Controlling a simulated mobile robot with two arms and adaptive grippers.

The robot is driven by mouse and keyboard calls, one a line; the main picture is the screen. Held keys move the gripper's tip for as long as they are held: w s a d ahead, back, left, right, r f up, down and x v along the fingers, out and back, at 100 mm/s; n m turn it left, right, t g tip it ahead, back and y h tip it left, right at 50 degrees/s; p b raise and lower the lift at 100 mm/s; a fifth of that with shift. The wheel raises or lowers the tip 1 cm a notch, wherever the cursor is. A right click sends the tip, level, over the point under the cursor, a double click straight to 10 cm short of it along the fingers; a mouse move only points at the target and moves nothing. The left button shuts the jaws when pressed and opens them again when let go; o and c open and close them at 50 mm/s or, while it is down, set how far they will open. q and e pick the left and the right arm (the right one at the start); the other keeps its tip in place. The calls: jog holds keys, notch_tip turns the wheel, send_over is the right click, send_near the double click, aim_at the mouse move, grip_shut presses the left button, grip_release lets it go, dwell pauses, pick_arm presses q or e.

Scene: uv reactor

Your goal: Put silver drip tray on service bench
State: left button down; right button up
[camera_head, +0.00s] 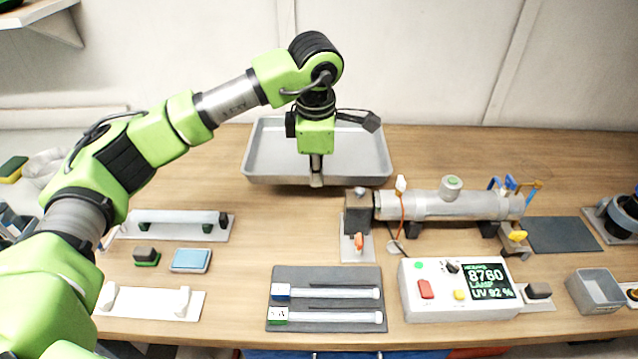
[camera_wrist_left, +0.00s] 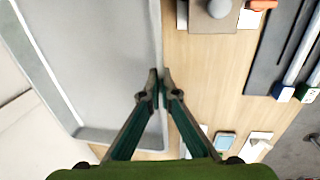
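The silver drip tray (camera_head: 262,168) is at the back middle of the wooden service bench (camera_head: 440,160), level and empty. I cannot tell whether it rests on the bench or hangs just above it. My left gripper (camera_head: 316,184) points down at the tray's front rim. In the left wrist view the fingertips (camera_wrist_left: 157,78) are close together, one on each side of the rim of the tray (camera_wrist_left: 115,70), and look shut on it. The contact itself is partly hidden by the fingers. My right gripper is not in view.
A metal reactor tube (camera_head: 425,206) on stands is right of the tray. A dark mat (camera_head: 325,276) with two lamp tubes and a control box (camera_head: 412,291) are in front. A grey bin (camera_head: 596,290) is at right. Bench left of the mat holds small items.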

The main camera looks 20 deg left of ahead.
aim_at(317, 206)
pick_arm(q)
notch_tip(317, 206, down, 3)
jog(key=shift+w+r, duration=0.1)
notch_tip(317, 206, down, 3)
jog(key=shift+f+p, duration=0.2)
jog(key=shift+p, duration=0.35)
jog(key=shift+f, duration=0.1)
jog(key=c, duration=2.7)
grip_release()
jog(key=shift+f, duration=0.1)
jog(key=o, duration=0.4)
